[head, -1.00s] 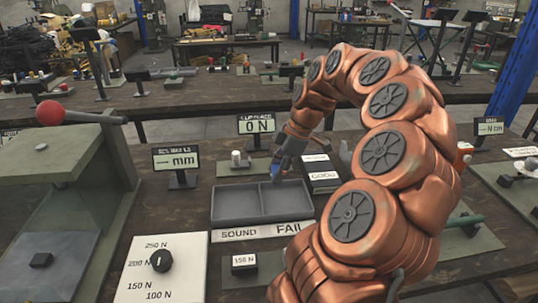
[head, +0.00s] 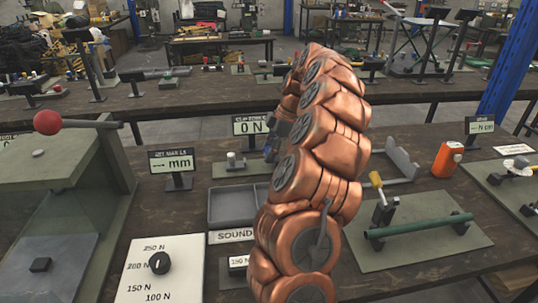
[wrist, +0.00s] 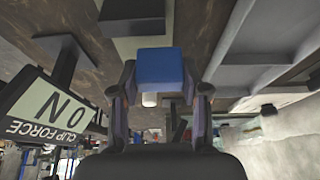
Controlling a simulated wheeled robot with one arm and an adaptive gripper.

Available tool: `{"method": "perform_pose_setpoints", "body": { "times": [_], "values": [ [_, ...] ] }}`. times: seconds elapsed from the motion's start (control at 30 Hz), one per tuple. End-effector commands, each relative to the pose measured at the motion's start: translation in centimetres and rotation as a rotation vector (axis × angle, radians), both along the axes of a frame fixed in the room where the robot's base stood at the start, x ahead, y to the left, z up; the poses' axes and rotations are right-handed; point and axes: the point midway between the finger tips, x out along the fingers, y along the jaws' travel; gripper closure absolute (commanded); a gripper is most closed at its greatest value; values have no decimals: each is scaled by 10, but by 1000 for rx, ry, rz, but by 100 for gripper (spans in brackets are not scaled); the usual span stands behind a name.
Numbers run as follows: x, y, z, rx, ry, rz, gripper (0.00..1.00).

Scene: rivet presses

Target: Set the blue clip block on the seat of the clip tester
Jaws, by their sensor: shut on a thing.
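The blue clip block (wrist: 160,66) is between the two fingers of my gripper (wrist: 160,80) in the wrist view, held above the bench. The clip tester (head: 236,162) stands on a green plate left of my arm in the head view, behind the grey tray. Its clip force display (head: 252,126) reads 0 N; this display also shows upside down in the wrist view (wrist: 52,112). A pale round part (wrist: 150,99) shows just beyond the block. My arm hides most of the gripper and the block in the head view. I cannot tell where the seat is exactly.
A grey divided tray (head: 222,206) with a SOUND label is in front of the tester, partly behind my arm. A mm display (head: 172,160) and a red-knobbed press (head: 90,180) stand left. An orange bottle (head: 447,158) and a green bar fixture (head: 420,228) are right.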

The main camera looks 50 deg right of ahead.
Motion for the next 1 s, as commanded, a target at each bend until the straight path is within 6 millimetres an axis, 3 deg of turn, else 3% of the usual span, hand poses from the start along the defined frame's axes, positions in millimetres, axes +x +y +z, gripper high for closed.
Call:
{"method": "perform_pose_setpoints", "body": {
  "times": [0.2,0.47,0.8,1.0],
  "values": [
    [14,-13,-1,-3,-2,-2,82],
    [17,-15,-5,0,0,1,82],
    [17,-14,-36,-1,1,2,82],
    [17,-15,-37,-2,-1,1,82]
  ]
}}
